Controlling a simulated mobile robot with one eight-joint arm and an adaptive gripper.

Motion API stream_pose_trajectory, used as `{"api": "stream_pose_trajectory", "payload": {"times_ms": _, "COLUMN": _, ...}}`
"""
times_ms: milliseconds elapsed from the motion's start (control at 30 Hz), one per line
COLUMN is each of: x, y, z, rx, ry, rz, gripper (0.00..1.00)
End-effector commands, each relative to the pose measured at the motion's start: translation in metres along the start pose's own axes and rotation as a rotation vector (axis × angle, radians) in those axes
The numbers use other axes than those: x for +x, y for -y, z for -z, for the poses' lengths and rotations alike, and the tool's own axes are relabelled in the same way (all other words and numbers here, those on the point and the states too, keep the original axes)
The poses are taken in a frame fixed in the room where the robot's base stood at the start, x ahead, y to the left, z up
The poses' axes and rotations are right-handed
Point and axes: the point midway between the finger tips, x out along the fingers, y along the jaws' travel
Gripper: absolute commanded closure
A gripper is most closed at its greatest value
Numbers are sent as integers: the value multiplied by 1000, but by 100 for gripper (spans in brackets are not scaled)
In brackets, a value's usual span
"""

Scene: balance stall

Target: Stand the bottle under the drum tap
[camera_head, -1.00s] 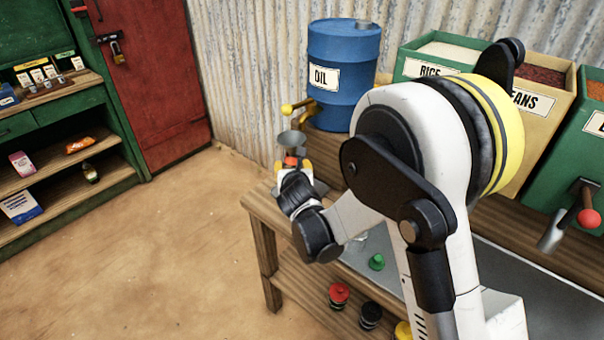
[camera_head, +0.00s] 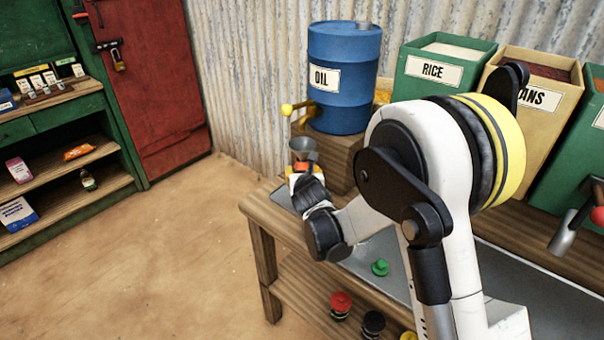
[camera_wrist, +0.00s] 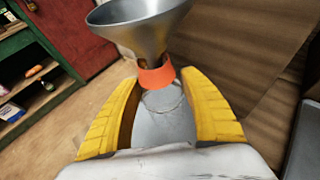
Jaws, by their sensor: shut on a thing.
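The blue drum marked OIL (camera_head: 345,85) stands on a wooden block at the back of the bench. Its brass tap (camera_head: 300,118) with a yellow knob (camera_head: 287,109) sticks out to the left. A grey metal funnel (camera_head: 303,149) sits upright just below the tap; it also shows large in the wrist view (camera_wrist: 138,25). An orange collar (camera_wrist: 156,76) is under the funnel. My gripper (camera_wrist: 162,82) is shut around the bottle at this collar, with a yellow finger on each side. The bottle's body is mostly hidden or see-through, and I cannot tell whether its base touches the bench.
The wooden block (camera_head: 338,155) is close to the right of my gripper. Rice (camera_head: 432,75) and beans (camera_head: 540,75) bins stand further right. A green weight (camera_head: 380,267) lies on the grey metal bench top (camera_head: 490,270). Floor to the left is clear.

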Motion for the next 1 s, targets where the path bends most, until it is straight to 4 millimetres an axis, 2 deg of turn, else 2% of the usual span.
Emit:
{"api": "stream_pose_trajectory", "payload": {"times_ms": 133, "x": 1, "y": 0, "z": 2, "rx": 0, "ry": 0, "rz": 0, "gripper": 82}}
{"api": "stream_pose_trajectory", "payload": {"times_ms": 167, "x": 1, "y": 0, "z": 2, "rx": 0, "ry": 0, "rz": 0, "gripper": 46}}
{"api": "stream_pose_trajectory", "payload": {"times_ms": 200, "x": 1, "y": 0, "z": 2, "rx": 0, "ry": 0, "rz": 0, "gripper": 34}}
{"api": "stream_pose_trajectory", "payload": {"times_ms": 233, "x": 1, "y": 0, "z": 2, "rx": 0, "ry": 0, "rz": 0, "gripper": 28}}
{"api": "stream_pose_trajectory", "payload": {"times_ms": 567, "x": 0, "y": 0, "z": 0, "rx": 0, "ry": 0, "rz": 0, "gripper": 28}}
{"api": "stream_pose_trajectory", "payload": {"times_ms": 633, "x": -6, "y": 0, "z": -1, "rx": 0, "ry": 0, "rz": 0, "gripper": 28}}
{"api": "stream_pose_trajectory", "payload": {"times_ms": 767, "x": -29, "y": 0, "z": -4, "rx": 0, "ry": 0, "rz": -1, "gripper": 28}}
{"api": "stream_pose_trajectory", "payload": {"times_ms": 1000, "x": -84, "y": 0, "z": -4, "rx": -1, "ry": 0, "rz": -1, "gripper": 28}}
